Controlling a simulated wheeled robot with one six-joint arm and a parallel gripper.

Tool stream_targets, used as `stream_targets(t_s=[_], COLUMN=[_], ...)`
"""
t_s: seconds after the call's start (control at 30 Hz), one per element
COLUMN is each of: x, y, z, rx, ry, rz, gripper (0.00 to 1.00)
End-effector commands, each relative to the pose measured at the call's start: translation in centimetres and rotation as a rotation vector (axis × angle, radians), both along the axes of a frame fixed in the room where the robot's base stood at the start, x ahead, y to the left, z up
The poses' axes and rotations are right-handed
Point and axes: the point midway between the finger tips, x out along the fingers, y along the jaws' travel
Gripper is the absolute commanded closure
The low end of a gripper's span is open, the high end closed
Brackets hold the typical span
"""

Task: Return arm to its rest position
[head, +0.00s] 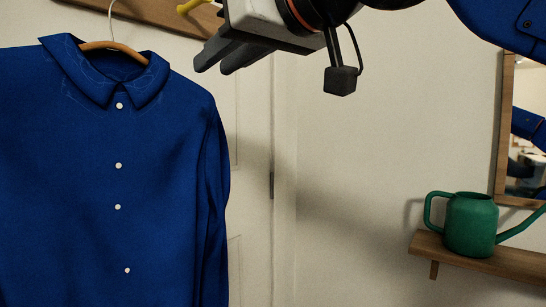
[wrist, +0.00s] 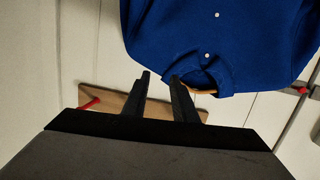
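My gripper (head: 213,66) is at the top of the head view, right of the blue shirt's collar. Its two dark fingers point left and down. In the wrist view my gripper (wrist: 159,76) shows its fingers apart with nothing held between them. The blue shirt (head: 150,190) hangs upright on a wooden hanger (head: 100,45) with a pale wire hook. The shirt also shows upside down in the wrist view (wrist: 210,40), beyond the fingertips. In the head view a gap shows between the fingers and the shirt; whether they touch in depth is not clear.
A wooden peg board (head: 150,12) with a yellow peg (head: 190,6) is on the wall; the wrist view shows a red peg (wrist: 90,103). A green watering can (head: 470,225) stands on a small shelf (head: 500,263) below a mirror (head: 525,130). The middle wall is clear.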

Motion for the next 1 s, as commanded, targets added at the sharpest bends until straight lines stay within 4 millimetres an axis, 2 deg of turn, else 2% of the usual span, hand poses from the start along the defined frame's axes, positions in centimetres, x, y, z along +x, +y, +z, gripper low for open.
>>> stream_targets(t_s=[0.2,0.5,0.73,1.0], x=[3.4,6.6,8.0,8.2], y=[-3.7,-9.4,-14.1,-19.7], z=[-6.1,-14.4,-20.7,-28.1], rx=[-0.088,-0.193,-0.26,-0.322], ry=[0.062,0.162,0.25,0.368], rz=[-0.099,-0.221,-0.308,-0.405], gripper=[0.75,0.75,0.75,0.75])
